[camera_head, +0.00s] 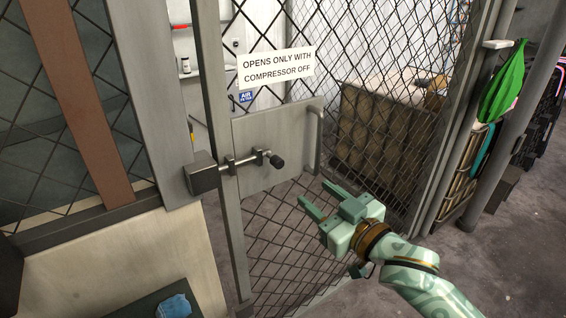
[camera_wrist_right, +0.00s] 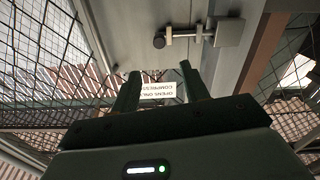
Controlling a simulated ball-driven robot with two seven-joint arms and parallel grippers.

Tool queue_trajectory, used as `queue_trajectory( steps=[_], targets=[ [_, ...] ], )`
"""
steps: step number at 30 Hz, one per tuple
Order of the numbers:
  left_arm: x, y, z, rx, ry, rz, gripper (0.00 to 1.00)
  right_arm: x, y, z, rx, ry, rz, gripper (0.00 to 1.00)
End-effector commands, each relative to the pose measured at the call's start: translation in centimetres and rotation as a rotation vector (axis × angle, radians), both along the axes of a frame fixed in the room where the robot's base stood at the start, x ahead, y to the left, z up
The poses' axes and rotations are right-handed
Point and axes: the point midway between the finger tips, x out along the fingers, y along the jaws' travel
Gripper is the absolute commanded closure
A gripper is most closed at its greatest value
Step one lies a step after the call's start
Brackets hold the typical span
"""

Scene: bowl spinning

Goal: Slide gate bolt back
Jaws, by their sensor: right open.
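The gate bolt (camera_head: 245,161) is a thin metal rod on a grey plate (camera_head: 290,130) of the mesh gate. Its dark round knob (camera_head: 277,162) is at the right end. Its left end meets a grey box (camera_head: 202,175) on the post. My right gripper (camera_head: 315,192) is open and empty, below and to the right of the knob, apart from it. In the right wrist view, the bolt (camera_wrist_right: 190,35), knob (camera_wrist_right: 159,42) and box (camera_wrist_right: 228,32) show beyond the open fingers (camera_wrist_right: 160,70). My left gripper is not in view.
A white sign (camera_head: 276,67) reading "OPENS ONLY WITH COMPRESSOR OFF" hangs above the plate. A vertical handle (camera_head: 315,138) stands out at the plate's right edge. A blue item (camera_head: 174,306) lies at the bottom left. A green object (camera_head: 503,82) hangs at right.

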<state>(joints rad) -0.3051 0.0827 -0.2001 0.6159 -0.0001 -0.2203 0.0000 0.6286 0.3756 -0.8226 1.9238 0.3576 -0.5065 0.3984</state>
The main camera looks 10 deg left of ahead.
Motion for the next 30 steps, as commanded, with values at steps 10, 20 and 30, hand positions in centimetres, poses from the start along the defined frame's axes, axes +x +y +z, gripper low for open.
queue_trajectory(
  steps=[10,20,30],
  targets=[
    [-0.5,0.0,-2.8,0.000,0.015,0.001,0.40,6.2,6.2,-0.5,0.001,0.001,0.000,0.55],
    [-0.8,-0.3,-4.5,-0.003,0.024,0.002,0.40,9.9,9.9,-0.3,-0.001,0.000,-0.001,0.55],
    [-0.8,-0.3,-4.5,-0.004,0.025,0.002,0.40,10.2,10.3,0.0,-0.001,-0.002,-0.001,0.55]
  ],
)
